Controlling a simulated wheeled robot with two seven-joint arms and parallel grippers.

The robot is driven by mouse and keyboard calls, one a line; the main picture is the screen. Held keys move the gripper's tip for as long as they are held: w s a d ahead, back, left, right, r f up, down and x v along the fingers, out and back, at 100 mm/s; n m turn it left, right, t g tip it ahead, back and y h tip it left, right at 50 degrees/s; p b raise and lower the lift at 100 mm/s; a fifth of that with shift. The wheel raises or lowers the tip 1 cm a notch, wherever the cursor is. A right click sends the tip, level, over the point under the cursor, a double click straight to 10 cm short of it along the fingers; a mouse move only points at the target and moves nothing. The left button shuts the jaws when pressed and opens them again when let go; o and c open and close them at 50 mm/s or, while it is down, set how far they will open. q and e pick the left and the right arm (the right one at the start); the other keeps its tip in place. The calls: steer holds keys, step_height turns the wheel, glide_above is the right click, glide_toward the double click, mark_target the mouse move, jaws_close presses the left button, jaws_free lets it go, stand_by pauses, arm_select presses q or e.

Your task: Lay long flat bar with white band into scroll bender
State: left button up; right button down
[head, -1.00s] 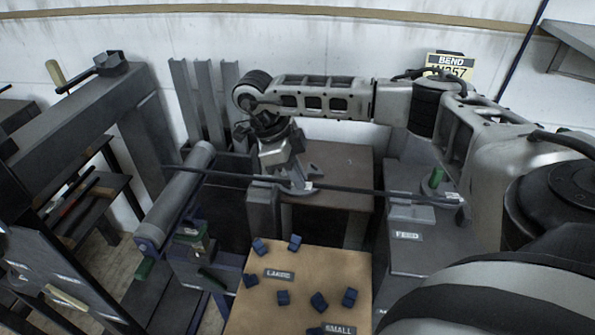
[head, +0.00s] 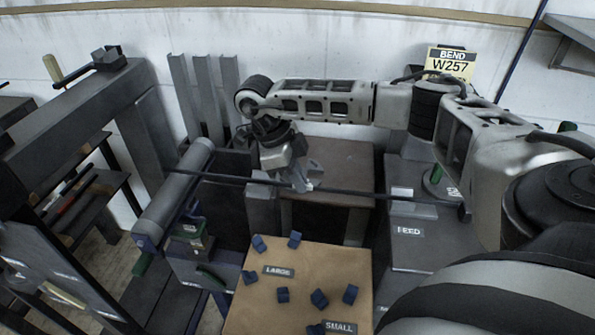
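The long flat bar (head: 350,192) is a thin dark strip running across the middle of the head view. It stretches from above the grey roller (head: 180,190) at the left, past a grey post (head: 262,207), to the FEED stand at the right. A small pale spot shows on it beside my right gripper (head: 302,186); I cannot make out a clear white band. My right gripper points down at the bar's middle, its fingertips at the bar; whether they pinch it is too small to tell. I cannot clearly identify the scroll bender. My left gripper is out of view.
The FEED stand (head: 405,258) has a block and green knob on top. A tan board (head: 255,315) with blue pegs and LARGE and SMALL labels lies in front. A dark lever frame (head: 75,120) stands left. A BEND W257 sign (head: 450,64) hangs behind.

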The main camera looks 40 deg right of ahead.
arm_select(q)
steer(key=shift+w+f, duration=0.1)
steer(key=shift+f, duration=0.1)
arm_select(e)
steer(key=shift+f, duration=0.2)
steer(key=c, duration=1.5)
jaws_free()
steer(key=shift+c, duration=0.2)
arm_select(q)
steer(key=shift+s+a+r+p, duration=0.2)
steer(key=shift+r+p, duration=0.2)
steer(key=shift+p, duration=0.5)
arm_select(e)
steer(key=v, duration=1.6)
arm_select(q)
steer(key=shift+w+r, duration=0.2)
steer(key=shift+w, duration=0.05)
arm_select(e)
steer(key=shift+s, duration=0.1)
